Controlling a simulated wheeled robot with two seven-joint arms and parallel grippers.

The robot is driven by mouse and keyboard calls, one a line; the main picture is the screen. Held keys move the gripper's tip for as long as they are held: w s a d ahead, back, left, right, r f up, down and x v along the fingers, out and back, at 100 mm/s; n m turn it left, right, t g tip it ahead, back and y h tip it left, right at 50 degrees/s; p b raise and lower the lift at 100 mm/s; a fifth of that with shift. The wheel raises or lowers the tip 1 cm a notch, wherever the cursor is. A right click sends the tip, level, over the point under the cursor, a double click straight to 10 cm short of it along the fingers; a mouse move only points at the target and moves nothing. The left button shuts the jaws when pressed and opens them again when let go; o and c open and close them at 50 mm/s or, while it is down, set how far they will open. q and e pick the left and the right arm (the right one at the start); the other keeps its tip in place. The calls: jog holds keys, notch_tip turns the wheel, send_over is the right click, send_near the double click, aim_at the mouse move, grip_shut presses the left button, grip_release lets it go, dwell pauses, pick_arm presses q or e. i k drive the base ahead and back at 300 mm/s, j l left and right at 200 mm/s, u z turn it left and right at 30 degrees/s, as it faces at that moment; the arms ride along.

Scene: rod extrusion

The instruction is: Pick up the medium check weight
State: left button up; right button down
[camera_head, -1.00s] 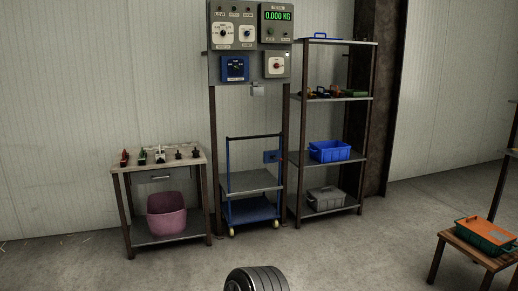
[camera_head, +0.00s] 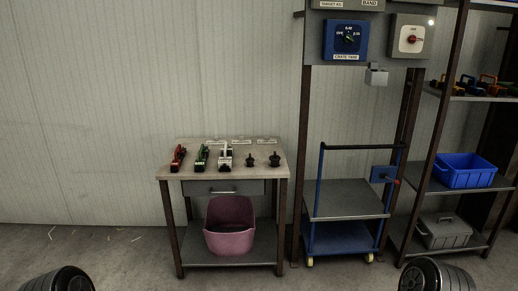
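A small table (camera_head: 172,173) stands against the wall left of centre. On its top, toward the right, are two small dark knobbed objects that look like check weights: one (camera_head: 250,161) nearer the middle and one (camera_head: 274,160) to its right. Their sizes look close, and I cannot tell which is the medium one. Pale labels behind them are too small to read. Both of my grippers are out of view; only rounded dark parts, which seem to be my arms, show at the bottom left and bottom right.
A blue cart (camera_head: 345,240) and a rack with a blue crate (camera_head: 466,173) stand right. The floor before the table is open.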

aim_at(250, 162)
jog(key=i, duration=0.4)
jog(key=z, duration=0.4)
jog(key=i+j+z, duration=0.2)
jog(key=z, duration=0.2)
jog(key=i+j+z, duration=0.15)
jog(key=z, duration=0.2)
jog(key=i+j+z, duration=0.1)
jog(key=j+z, duration=0.3)
jog(key=i+j, duration=0.1)
jog(key=j, duration=0.35)
jog(key=i+j+z, duration=0.15)
jog(key=j, duration=0.8)
jog(key=i+j+z, duration=0.15)
jog(key=j, duration=0.35)
